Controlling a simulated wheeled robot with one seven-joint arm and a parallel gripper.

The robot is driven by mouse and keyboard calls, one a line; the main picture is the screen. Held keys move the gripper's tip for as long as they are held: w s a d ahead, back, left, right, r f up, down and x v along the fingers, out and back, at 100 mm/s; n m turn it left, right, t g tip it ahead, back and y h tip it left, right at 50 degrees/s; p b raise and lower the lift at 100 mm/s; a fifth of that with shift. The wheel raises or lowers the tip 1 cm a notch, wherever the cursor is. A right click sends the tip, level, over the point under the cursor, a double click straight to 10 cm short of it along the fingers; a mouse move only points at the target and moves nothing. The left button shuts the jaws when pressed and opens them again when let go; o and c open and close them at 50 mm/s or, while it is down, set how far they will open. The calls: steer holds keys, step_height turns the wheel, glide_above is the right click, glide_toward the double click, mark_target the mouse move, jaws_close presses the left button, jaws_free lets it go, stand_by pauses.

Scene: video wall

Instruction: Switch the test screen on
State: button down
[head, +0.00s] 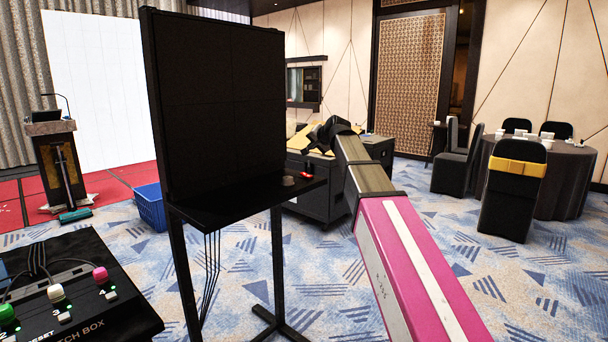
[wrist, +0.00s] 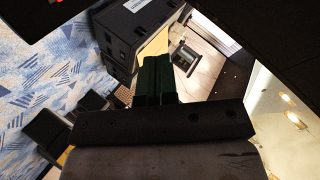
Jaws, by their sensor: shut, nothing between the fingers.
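The test screen (head: 225,95) is a dark, blank panel on a black stand, left of centre in the head view. A narrow black shelf (head: 245,198) runs below it, with a brownish knob (head: 289,181) and a small red part (head: 306,174) near its right end. I cannot tell what state the red part is in. My gripper (head: 322,138) is right of the panel and above the shelf's right end, apart from both in the picture. In the wrist view its dark green fingers (wrist: 157,78) are together and hold nothing.
A black patch box (head: 80,290) with green, white and pink plugs stands at front left. A blue basket (head: 150,207) is behind the stand. A dark case (head: 320,195) stands behind my gripper. A lectern is at far left, and a round table with chairs at right. Patterned carpet lies open at front right.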

mark_target(306, 174)
steer(key=shift+f, duration=0.15)
steer(key=shift+w+a+f, duration=0.25)
steer(key=shift+a+f, duration=0.1)
steer(key=shift+f, duration=1)
steer(key=shift+w+a+f, duration=0.3)
steer(key=shift+a+f, duration=0.1)
steer(key=shift+f, duration=0.95)
steer(key=shift+w+a+f, duration=0.25)
steer(key=shift+a+f, duration=0.1)
steer(key=shift+f, duration=1)
steer(key=shift+f, duration=0.1)
steer(key=shift+w+a+f, duration=0.1)
steer(key=shift+f, duration=0.2)
steer(key=shift+a+f, duration=0.1)
steer(key=shift+f, duration=0.3)
steer(key=shift+r, duration=0.15)
steer(key=shift+d+r, duration=0.25)
steer(key=shift+r, duration=0.4)
steer(key=shift+s+d+r, duration=0.2)
steer(key=shift+r, duration=0.6)
steer(key=shift+s+d+r, duration=0.15)
steer(key=shift+d+r, duration=0.05)
steer(key=shift+r, duration=0.6)
steer(key=shift+s+d+r, duration=0.2)
steer(key=shift+r, duration=0.6)
